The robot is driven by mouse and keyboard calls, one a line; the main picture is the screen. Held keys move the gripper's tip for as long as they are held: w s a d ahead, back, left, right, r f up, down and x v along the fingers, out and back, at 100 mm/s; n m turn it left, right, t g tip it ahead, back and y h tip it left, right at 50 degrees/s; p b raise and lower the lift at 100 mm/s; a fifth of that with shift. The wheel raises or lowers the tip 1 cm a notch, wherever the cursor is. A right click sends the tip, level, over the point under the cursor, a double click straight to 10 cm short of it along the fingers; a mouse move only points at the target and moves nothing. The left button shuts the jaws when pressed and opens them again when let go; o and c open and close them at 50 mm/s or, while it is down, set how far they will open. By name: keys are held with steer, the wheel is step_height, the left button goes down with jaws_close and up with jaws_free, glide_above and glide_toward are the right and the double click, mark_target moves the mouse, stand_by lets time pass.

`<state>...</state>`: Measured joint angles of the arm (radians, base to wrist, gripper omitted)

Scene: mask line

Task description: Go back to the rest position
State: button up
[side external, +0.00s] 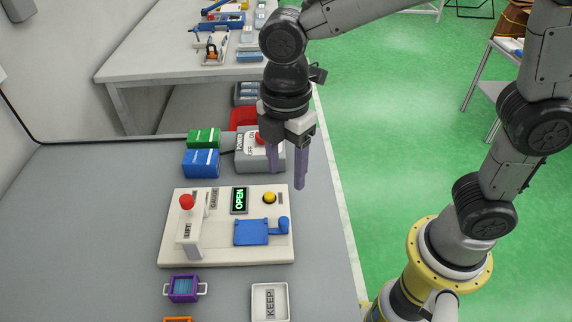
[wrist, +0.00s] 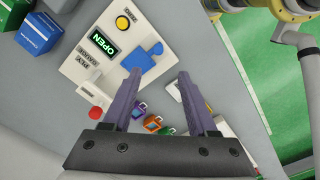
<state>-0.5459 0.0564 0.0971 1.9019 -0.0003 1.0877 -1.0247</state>
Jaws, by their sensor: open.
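My gripper (side external: 286,176) hangs in the air above the grey table, over the back right of the white panel. Its two purple fingers are apart with nothing between them; they also show in the wrist view (wrist: 158,88). The white panel (side external: 225,258) carries a lit OPEN display (side external: 239,200), a yellow button (side external: 269,198), a blue latch-like part (side external: 252,232) and a post with a red knob (side external: 187,202). The same panel (wrist: 78,68) shows in the wrist view.
A purple bin (side external: 183,289) and a white KEEP tray (side external: 270,302) stand in front of the panel. A blue box (side external: 201,163), a green box (side external: 204,138) and a grey OFF/ON box (side external: 246,161) stand behind it. Green floor (side external: 375,130) lies open to the right.

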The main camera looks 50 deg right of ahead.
steer(key=s+d+r+m+t, duration=0.35)
steer(key=d+r, duration=0.35)
steer(key=d, duration=0.3)
steer(key=s+d+f+m+t, duration=0.2)
steer(key=s+d+m, duration=0.5)
steer(key=m, duration=0.7)
steer(key=shift+s+d+f, duration=0.25)
steer(key=shift+s+f, duration=0.3)
steer(key=shift+s, duration=0.4)
steer(key=shift+m, duration=0.25)
